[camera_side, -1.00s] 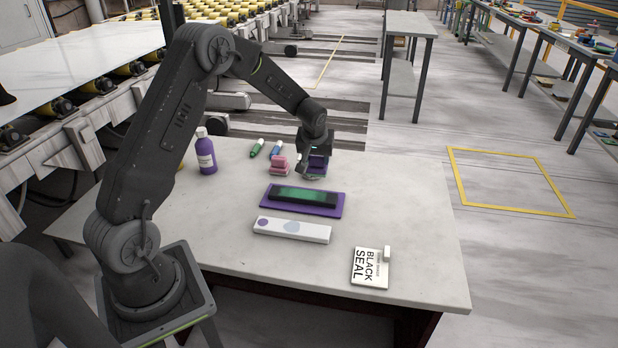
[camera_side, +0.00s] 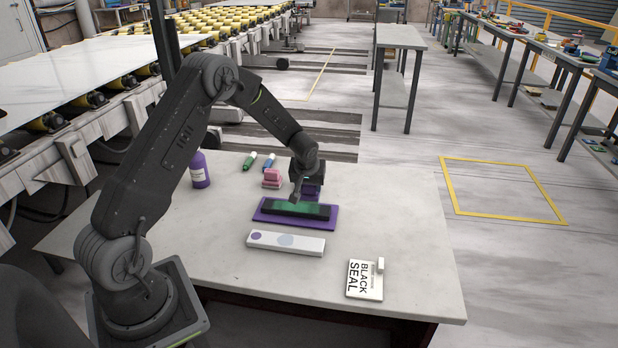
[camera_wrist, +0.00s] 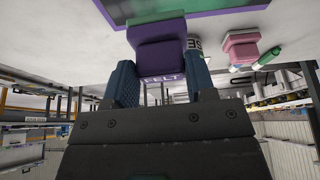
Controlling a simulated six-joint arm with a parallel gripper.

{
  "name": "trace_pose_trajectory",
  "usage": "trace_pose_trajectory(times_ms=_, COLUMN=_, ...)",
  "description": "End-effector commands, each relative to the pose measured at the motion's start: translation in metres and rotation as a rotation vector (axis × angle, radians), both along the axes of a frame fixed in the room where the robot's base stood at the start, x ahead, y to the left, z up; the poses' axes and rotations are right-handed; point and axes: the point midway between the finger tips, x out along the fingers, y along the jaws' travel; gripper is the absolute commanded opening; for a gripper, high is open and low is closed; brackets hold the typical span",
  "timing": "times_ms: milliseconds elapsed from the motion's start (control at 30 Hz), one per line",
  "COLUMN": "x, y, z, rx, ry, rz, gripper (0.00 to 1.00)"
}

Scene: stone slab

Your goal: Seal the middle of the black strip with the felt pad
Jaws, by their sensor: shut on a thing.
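My gripper (camera_side: 305,192) is shut on the purple felt pad (camera_wrist: 160,48), whose dark block sits between my blue fingers with the letters "FELT" on its near face. In the side view the felt pad (camera_side: 313,190) is partly hidden by my gripper. The black strip (camera_side: 297,209) has a green sheen along its middle and lies on a purple mat (camera_side: 262,220). My gripper is at the strip's far edge, over or just behind it; I cannot tell whether the pad touches anything. Part of the strip (camera_wrist: 145,8) shows at the top of the wrist view.
A pink pad (camera_side: 271,178), green marker (camera_side: 249,161), blue marker (camera_side: 269,163) and purple bottle (camera_side: 199,170) stand at the back. The slab's right side is clear.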

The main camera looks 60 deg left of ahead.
Motion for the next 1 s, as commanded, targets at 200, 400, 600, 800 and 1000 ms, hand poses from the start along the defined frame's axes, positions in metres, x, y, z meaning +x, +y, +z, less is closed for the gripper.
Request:
trace_pose_trajectory(times_ms=200, x=0.000, y=0.000, z=-0.020, rx=0.000, ry=0.000, rz=0.000, gripper=0.32)
trace_pose_trajectory(times_ms=400, x=-0.004, y=0.006, z=-0.035, rx=0.001, ry=-0.002, rz=0.003, gripper=0.28)
trace_pose_trajectory(times_ms=600, x=-0.018, y=0.019, z=-0.038, rx=0.001, ry=-0.001, rz=0.003, gripper=0.28)
trace_pose_trajectory(times_ms=800, x=-0.031, y=0.031, z=-0.038, rx=0.000, ry=0.001, rz=0.003, gripper=0.28)
trace_pose_trajectory(times_ms=1000, x=-0.044, y=0.044, z=-0.038, rx=0.000, ry=0.003, rz=0.003, gripper=0.28)
